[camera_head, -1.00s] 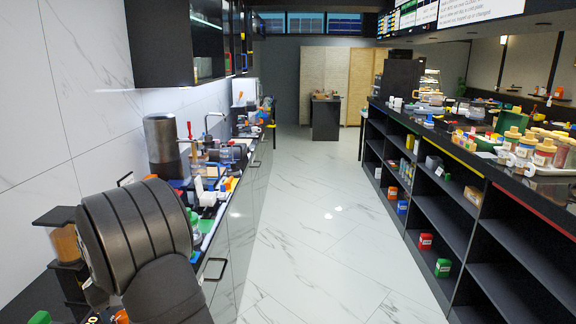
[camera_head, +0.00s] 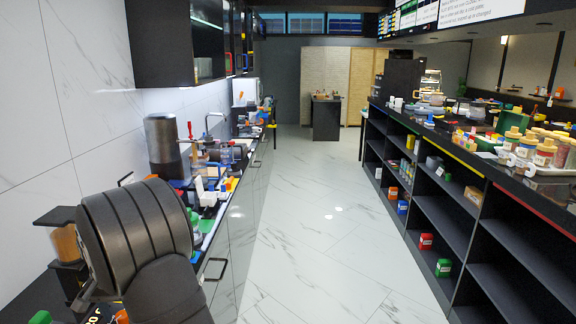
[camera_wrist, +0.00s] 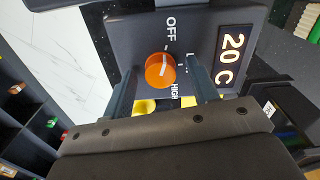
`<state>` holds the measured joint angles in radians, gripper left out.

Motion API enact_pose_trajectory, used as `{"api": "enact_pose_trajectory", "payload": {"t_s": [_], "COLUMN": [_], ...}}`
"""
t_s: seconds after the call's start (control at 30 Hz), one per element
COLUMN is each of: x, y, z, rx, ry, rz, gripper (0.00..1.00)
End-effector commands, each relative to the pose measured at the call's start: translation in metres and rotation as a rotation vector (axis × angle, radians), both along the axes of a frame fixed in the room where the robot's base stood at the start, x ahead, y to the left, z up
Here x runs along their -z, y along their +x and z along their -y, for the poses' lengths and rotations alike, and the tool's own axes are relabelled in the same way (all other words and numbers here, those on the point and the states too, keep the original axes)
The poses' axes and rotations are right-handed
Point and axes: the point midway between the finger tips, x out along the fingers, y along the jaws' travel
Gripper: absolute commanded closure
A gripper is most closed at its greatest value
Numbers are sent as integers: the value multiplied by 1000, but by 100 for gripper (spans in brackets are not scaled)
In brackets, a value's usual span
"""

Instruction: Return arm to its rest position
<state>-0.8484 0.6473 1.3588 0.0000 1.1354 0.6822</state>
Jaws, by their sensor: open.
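In the wrist view, my gripper (camera_wrist: 160,68) is open, with one finger on each side of an orange round knob (camera_wrist: 154,76). A gap shows between each finger and the knob; I cannot tell the depth between them. The knob sits on a dark control panel (camera_wrist: 140,30) marked OFF and HIGH, with another label partly hidden by the right finger. A lit display (camera_wrist: 231,56) on the panel reads 20 C. In the head view, my arm's dark links fill the lower left and the gripper is not visible.
A cluttered counter (camera_head: 225,205) runs along the left wall, with a tall metal cylinder (camera_head: 161,140) on it. A dark cabinet (camera_head: 175,42) hangs above. Dark shelving (camera_head: 440,210) lines the right. The pale floor aisle (camera_head: 310,220) between is clear.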

Motion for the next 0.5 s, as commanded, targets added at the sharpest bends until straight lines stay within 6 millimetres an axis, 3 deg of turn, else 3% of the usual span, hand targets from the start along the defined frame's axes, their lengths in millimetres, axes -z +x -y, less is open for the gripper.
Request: {"api": "enact_pose_trajectory", "payload": {"t_s": [0.5], "x": [0], "y": [0], "z": [-1], "rx": [335], "ry": [0], "rz": [0], "gripper": [46]}}
